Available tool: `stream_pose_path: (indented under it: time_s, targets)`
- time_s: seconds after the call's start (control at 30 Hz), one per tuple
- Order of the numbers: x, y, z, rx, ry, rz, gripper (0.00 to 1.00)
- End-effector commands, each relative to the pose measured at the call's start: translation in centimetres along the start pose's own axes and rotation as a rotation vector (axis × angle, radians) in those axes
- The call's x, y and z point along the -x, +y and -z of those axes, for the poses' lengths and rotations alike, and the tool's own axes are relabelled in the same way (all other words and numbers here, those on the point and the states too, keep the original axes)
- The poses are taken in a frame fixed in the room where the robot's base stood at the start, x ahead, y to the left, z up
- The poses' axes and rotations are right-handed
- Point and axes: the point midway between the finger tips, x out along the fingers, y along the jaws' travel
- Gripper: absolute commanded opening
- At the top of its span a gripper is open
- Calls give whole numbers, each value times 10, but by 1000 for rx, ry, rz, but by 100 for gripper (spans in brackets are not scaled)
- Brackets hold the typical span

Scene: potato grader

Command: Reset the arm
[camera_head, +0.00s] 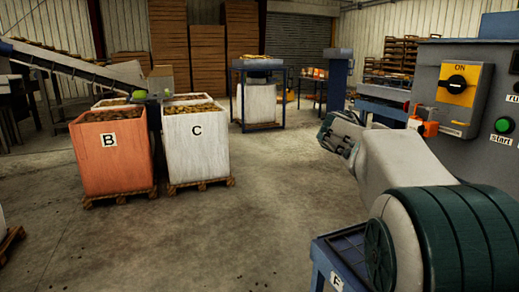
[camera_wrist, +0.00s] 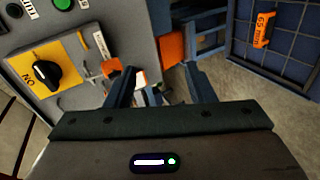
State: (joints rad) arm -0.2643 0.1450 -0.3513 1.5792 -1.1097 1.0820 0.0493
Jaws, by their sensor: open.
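My arm reaches in from the lower right of the head view. My gripper (camera_head: 338,134) is held in the air in front of the grey control cabinet (camera_head: 456,64), on its left. In the wrist view the two dark fingers of my gripper (camera_wrist: 162,82) are spread apart and nothing shows gripped between them. The yellow switch plate with a black rotary knob (camera_head: 459,84) is on the cabinet, and it also shows in the wrist view (camera_wrist: 60,88). An orange part (camera_head: 424,121) sits beside the plate.
A green start button (camera_head: 503,125) is on the cabinet. A blue stand marked F (camera_head: 330,268) is below my arm. Red box B (camera_head: 107,165) and white box C (camera_head: 195,152), filled with potatoes, stand on pallets at left. A mesh screen with an orange tag (camera_wrist: 264,30) shows at upper right of the wrist view. The central floor is clear.

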Motion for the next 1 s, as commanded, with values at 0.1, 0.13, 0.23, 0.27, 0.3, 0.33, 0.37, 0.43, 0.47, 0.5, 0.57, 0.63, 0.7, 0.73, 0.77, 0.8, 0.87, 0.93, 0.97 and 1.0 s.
stream_pose_path:
  time_s: [0.1, 0.13, 0.23, 0.27, 0.3, 0.33, 0.37, 0.43, 0.47, 0.5, 0.57, 0.63, 0.7, 0.73, 0.77, 0.8, 0.87, 0.93, 0.97, 1.0]
  targets:
    - [28, -6, -32, -50, 9, 201, 49]
    - [35, -11, -40, -63, 11, 250, 49]
    - [62, -28, -64, -107, 15, 403, 49]
    - [71, -33, -72, -120, 14, 448, 49]
    - [84, -40, -82, -138, 15, 506, 49]
    - [94, -45, -89, -152, 14, 549, 49]
    - [104, -50, -96, -166, 12, 590, 49]
    - [130, -60, -114, -199, 8, 683, 49]
    - [140, -64, -121, -214, 4, 721, 49]
    - [155, -70, -131, -233, -1, 771, 49]
    - [176, -78, -146, -264, -11, 841, 49]
    - [198, -88, -161, -298, -24, 910, 49]
    - [216, -96, -174, -327, -38, 966, 49]
    - [223, -99, -179, -339, -42, 986, 49]
    - [228, -102, -183, -350, -48, 1004, 49]
    - [234, -106, -188, -362, -54, 1023, 49]
    - [241, -110, -194, -375, -62, 1044, 49]
    - [245, -114, -197, -385, -67, 1059, 49]
    - [246, -116, -198, -387, -69, 1063, 49]
    - [246, -117, -199, -389, -70, 1065, 49]
